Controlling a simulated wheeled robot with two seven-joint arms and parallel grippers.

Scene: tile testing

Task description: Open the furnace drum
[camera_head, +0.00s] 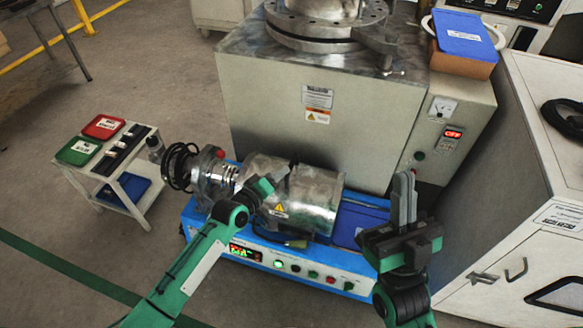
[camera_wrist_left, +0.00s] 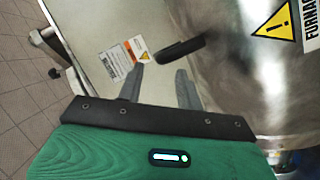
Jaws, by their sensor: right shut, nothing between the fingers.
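The furnace drum (camera_head: 312,200) is a silver metal cylinder with a yellow warning label, lying on a blue base (camera_head: 300,268). Its halves look closed, though my left arm hides part of the front. My left gripper (camera_head: 264,186) is over the drum's front upper side. In the left wrist view, the two fingers of my left gripper (camera_wrist_left: 160,82) are apart with nothing between them. A black handle (camera_wrist_left: 180,49) sticks out from the drum (camera_wrist_left: 235,65) just beyond the fingertips. My right gripper (camera_head: 404,182) is shut and empty, pointing up to the right of the blue base.
A large grey machine (camera_head: 290,110) stands close behind the drum. A white cabinet (camera_head: 530,200) is at the right. A small white table (camera_head: 130,185) with red and green trays is at the left. The floor in front on the left is clear.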

